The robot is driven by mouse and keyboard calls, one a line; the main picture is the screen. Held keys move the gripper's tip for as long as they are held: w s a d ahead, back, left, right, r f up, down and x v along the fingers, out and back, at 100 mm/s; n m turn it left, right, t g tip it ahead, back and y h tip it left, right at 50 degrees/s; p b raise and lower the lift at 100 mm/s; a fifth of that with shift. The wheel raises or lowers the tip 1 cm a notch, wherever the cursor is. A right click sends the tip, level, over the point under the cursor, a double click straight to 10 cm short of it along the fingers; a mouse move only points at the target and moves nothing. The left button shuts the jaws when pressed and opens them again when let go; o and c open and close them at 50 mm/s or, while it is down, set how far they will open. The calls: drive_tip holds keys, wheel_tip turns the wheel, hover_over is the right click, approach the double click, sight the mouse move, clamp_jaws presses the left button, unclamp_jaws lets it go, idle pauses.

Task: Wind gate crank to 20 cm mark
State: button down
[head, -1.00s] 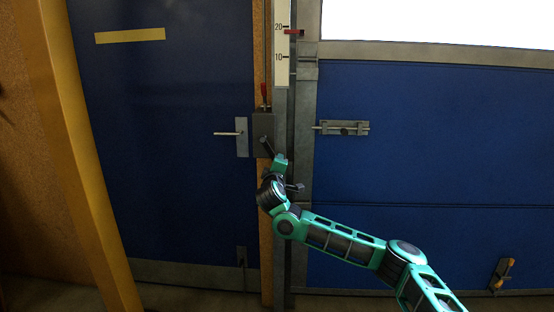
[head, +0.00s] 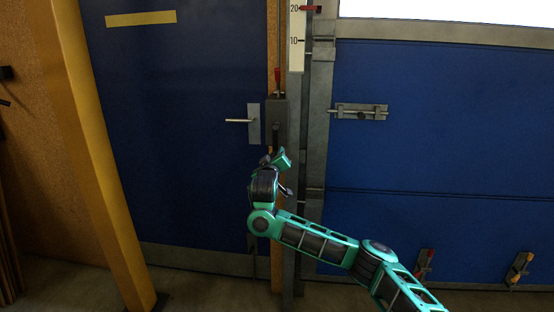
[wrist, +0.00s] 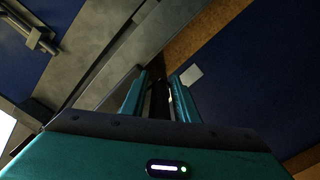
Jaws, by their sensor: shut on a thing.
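The gate crank's dark grey box (head: 277,110) is on the post between the door and the blue gate. Its crank arm (head: 274,138) hangs about straight down. My gripper (head: 275,155) is at the crank's lower end. In the wrist view its two teal fingers (wrist: 159,80) are shut around the dark crank handle (wrist: 158,100). The white scale (head: 297,45) stands above, with marks 10 and 20. The red pointer (head: 311,9) beside it is about level with the 20, near the picture's top edge. The exact grip is partly hidden in the head view.
A red-handled lever (head: 278,78) stands on top of the crank box. A door handle (head: 240,121) is close to its left, and a sliding bolt (head: 360,111) is on the gate (head: 430,150) to the right. A yellow post (head: 95,150) stands at the left.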

drive_tip(key=shift+s+a+r, duration=0.3)
drive_tip(key=shift+a+r, duration=0.15)
drive_tip(key=shift+a, duration=0.05)
drive_tip(key=c, duration=1.6)
unclamp_jaws()
drive_tip(key=shift+r, duration=0.1)
drive_tip(key=shift+c, duration=0.2)
drive_tip(key=shift+s+a, duration=0.1)
drive_tip(key=shift+s, duration=0.05)
drive_tip(key=shift+d+f, duration=0.25)
drive_tip(key=shift+d, duration=0.05)
drive_tip(key=shift+w, duration=0.2)
